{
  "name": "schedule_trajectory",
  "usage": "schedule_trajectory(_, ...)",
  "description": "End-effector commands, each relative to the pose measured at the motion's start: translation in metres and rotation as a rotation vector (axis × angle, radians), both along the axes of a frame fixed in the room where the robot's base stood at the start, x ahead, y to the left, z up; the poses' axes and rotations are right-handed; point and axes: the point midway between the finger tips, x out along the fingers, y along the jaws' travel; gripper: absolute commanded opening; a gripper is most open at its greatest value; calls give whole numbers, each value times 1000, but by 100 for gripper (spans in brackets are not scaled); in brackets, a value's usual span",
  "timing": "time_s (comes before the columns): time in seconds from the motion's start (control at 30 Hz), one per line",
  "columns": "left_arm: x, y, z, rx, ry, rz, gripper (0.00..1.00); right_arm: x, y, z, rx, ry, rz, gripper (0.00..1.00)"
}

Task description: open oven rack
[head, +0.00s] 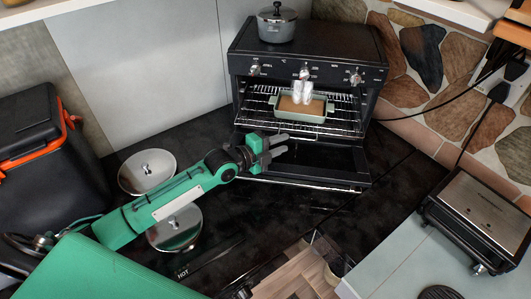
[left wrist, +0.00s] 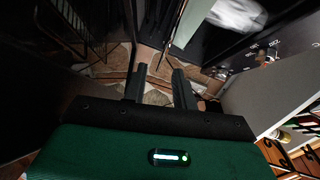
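The black oven (head: 308,62) stands at the back with its door (head: 325,165) folded down. The wire oven rack (head: 345,115) is at the opening. A pale green baking dish (head: 312,117) with brown contents rests on it. I cannot tell how far the rack is drawn out. My left gripper (head: 280,145) is over the lowered door, in front of and below the rack's left part. In the left wrist view, its two fingers (left wrist: 160,83) are apart with nothing between them. I see no contact with the rack. My right gripper is out of view.
Two white shakers (head: 301,92) appear at the dish. A pot (head: 277,23) sits on the oven. Two round lids (head: 147,170) lie on the dark counter, partly beside my left arm. A black cooler (head: 45,150) is at left, a grill (head: 478,222) at right.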

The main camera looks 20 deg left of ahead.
Motion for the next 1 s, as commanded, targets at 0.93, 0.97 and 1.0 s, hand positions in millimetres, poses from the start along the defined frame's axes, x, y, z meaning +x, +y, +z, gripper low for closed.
schedule_trajectory(0.93, -39, 36, 12, -21, -16, 18, 28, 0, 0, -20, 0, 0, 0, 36)
schedule_trajectory(0.97, -37, 38, 14, -30, -24, 24, 28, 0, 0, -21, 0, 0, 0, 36)
schedule_trajectory(1.0, -34, 42, 17, -46, -37, 35, 28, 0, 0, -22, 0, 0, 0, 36)
